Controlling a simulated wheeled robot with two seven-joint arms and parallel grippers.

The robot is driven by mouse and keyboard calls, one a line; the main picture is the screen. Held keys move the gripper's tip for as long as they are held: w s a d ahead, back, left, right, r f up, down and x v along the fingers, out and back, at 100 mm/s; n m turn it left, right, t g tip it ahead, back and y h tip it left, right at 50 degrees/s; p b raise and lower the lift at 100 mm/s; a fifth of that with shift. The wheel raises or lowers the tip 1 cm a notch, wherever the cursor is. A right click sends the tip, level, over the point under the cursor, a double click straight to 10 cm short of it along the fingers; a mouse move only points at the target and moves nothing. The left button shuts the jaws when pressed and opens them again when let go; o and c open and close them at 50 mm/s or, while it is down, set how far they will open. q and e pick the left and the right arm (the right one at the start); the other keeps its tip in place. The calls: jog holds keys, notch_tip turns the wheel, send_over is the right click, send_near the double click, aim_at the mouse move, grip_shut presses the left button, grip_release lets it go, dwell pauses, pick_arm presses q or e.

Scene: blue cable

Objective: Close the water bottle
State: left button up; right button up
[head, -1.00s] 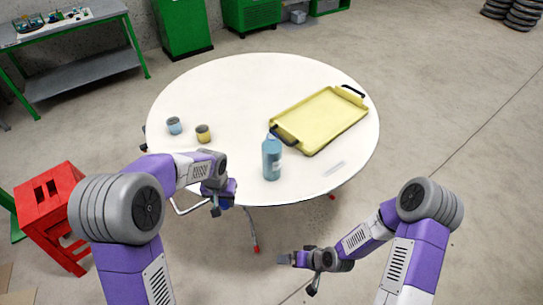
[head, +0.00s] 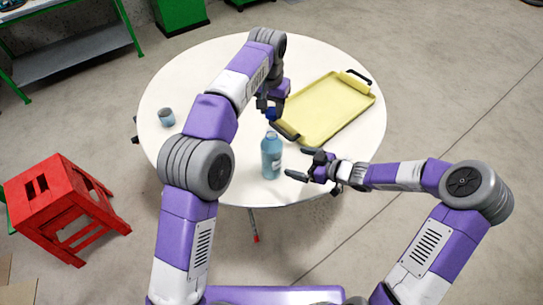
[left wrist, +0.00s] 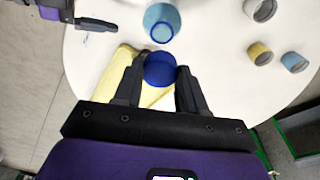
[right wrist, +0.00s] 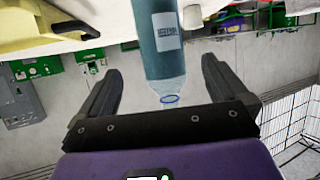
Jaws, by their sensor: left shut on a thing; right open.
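The teal water bottle (head: 271,158) stands upright on the round white table, its mouth uncapped. My left gripper (head: 267,108) is shut on a blue cap (left wrist: 160,70) and holds it above and behind the bottle, apart from it. In the left wrist view the open bottle mouth (left wrist: 162,32) shows just beyond the cap. My right gripper (head: 303,163) is open and empty, close to the right side of the bottle. In the right wrist view the bottle (right wrist: 160,40) appears between the open fingers, with its neck toward the palm.
A yellow tray (head: 335,108) with dark handles lies behind and right of the bottle. A small blue cup (head: 167,117) stands at the left; the left wrist view also shows a yellow cup (left wrist: 260,53). A red stool (head: 60,200) stands left of the table.

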aim_at(271, 156)
jog(key=x, duration=1.2)
jog(key=shift+r, duration=0.1)
pick_arm(q)
jog(key=shift+f, duration=0.1)
pick_arm(e)
jog(key=c, duration=1.4)
pick_arm(q)
jog(key=shift+s+f, duration=0.1)
jog(key=shift+f, duration=2.3)
jog(key=shift+f, duration=0.15)
jog(key=shift+f, duration=0.75)
jog(key=shift+f, duration=0.6)
